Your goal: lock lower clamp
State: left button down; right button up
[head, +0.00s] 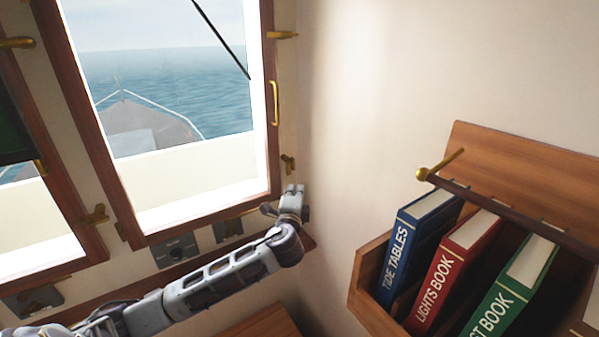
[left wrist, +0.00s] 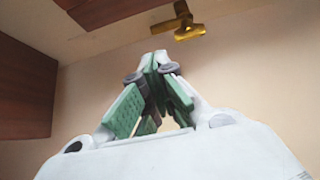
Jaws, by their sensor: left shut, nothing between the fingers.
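The lower clamp (head: 288,163) is a small brass fitting on the wall beside the window's lower right corner. In the left wrist view the brass clamp (left wrist: 178,22) sits at the top, beyond my fingertips, with a visible gap. My left gripper (head: 294,188) is just below the clamp in the head view, and its fingers point up. In the left wrist view my left gripper (left wrist: 160,58) is shut with its tips together and nothing between them. The upper clamp (head: 283,35) sticks out sideways near the window's upper right. My right gripper is not in view.
The wood-framed window (head: 190,222) has a brass handle (head: 275,103) on its right side. A wooden book rack (head: 372,268) with a brass-ended bar stands at right. Bare wall lies between window and rack.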

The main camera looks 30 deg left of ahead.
aim_at(291, 167)
pick_arm(q)
jog(key=p+x, duration=0.2)
jog(key=x, duration=0.8)
jog(key=shift+r, duration=0.3)
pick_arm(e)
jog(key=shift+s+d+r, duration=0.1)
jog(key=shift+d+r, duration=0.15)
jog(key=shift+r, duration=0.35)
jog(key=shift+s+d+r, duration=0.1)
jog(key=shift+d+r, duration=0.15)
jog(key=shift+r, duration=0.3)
pick_arm(q)
jog(key=shift+w, duration=0.1)
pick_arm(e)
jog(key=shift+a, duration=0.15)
